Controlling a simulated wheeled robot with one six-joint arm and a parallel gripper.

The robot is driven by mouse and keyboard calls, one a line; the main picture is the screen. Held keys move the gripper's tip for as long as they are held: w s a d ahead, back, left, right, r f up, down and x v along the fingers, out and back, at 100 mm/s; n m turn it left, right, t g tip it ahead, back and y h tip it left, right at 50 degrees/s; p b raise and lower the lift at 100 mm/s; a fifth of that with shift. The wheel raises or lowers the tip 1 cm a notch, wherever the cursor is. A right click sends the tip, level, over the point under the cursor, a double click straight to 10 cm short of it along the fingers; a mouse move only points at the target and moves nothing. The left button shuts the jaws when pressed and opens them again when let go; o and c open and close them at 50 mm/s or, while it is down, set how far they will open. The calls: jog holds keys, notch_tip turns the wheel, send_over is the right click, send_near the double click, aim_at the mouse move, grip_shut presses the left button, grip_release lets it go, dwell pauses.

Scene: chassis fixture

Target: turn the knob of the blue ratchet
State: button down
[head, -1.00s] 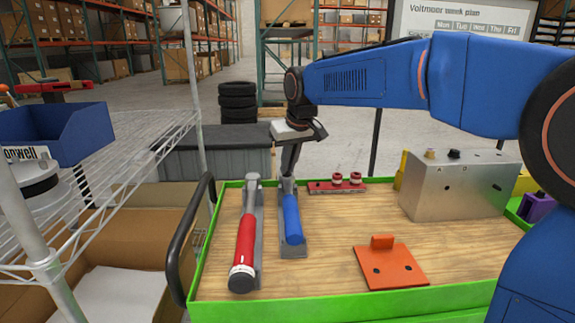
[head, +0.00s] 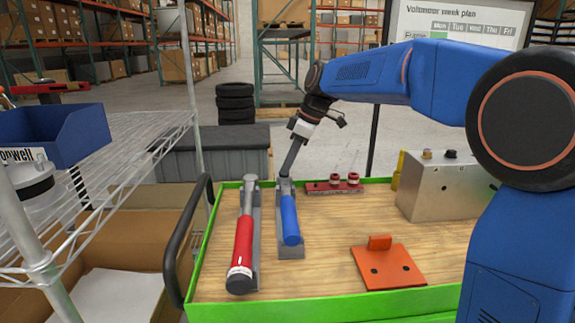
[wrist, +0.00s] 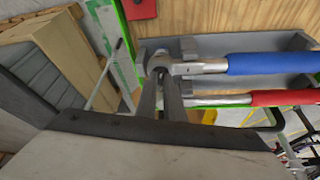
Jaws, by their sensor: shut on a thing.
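The blue ratchet (head: 290,220) lies in a grey holder (head: 291,253) on the wooden cart top, its handle toward me and its head at the far end. In the wrist view its blue handle (wrist: 270,64) points right and its metal head (wrist: 160,62) is at the fingertips. My gripper (head: 286,177) reaches down at a tilt to the ratchet head. In the wrist view its two fingers (wrist: 168,88) are close together on the knob at the head. The fingers mostly hide the knob itself.
A red-handled tool (head: 243,245) lies in its own holder just left of the blue ratchet. A red block with pegs (head: 333,187) sits to the right of the head. An orange bracket (head: 388,267) and a grey metal box (head: 440,185) stand further right. A green rim (head: 330,307) edges the cart.

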jog(key=shift+w+n+g, duration=0.1)
jog(key=shift+n+g, duration=0.5)
jog(key=shift+n, duration=0.7)
jog(key=c, duration=1.9)
grip_release()
jog(key=shift+o, duration=0.2)
jog(key=v, duration=1.7)
jog(key=shift+d+r, duration=0.15)
